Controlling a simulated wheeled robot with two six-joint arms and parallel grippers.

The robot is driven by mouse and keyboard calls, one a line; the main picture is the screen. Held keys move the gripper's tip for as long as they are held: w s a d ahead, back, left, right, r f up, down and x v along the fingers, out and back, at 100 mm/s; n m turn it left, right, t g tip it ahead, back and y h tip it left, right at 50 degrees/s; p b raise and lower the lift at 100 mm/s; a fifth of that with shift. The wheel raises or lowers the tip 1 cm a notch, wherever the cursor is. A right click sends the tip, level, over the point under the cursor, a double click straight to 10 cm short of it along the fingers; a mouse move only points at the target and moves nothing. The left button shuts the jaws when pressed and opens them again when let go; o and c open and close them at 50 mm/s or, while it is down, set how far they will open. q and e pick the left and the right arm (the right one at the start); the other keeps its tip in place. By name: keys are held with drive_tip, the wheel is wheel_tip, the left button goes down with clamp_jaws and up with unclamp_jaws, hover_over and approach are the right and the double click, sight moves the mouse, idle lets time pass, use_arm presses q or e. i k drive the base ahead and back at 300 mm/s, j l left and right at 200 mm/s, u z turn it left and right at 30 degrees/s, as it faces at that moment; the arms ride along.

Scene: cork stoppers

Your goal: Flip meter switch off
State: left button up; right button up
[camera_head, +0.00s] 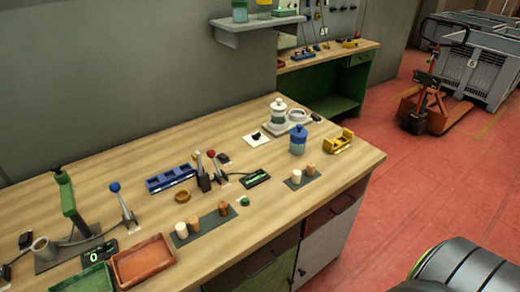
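Two small black boxes with green displays, which look like meters, are on the wooden workbench (130,155). One meter (97,252) is at the front left beside the trays, and the other meter (256,178) is near the middle. A small dark block (25,240) sits at the far left, and another dark block (223,158) is behind the red-knobbed lever. I cannot tell which part is the meter switch or how it is set. Neither of my grippers is in view.
A green lever press (66,205), a blue-knobbed lever (123,205) and a red-knobbed lever (213,167) stand up from the bench. A brown tray (143,260) and cork stoppers on grey strips are near the front. The back left of the bench is clear.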

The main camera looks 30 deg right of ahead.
sight(223, 157)
drive_tip(key=z, duration=0.75)
drive_tip(key=i+l+z, duration=0.1)
drive_tip(key=l+z, duration=0.3)
drive_tip(key=i+l+z, duration=0.15)
drive_tip(key=z, duration=0.25)
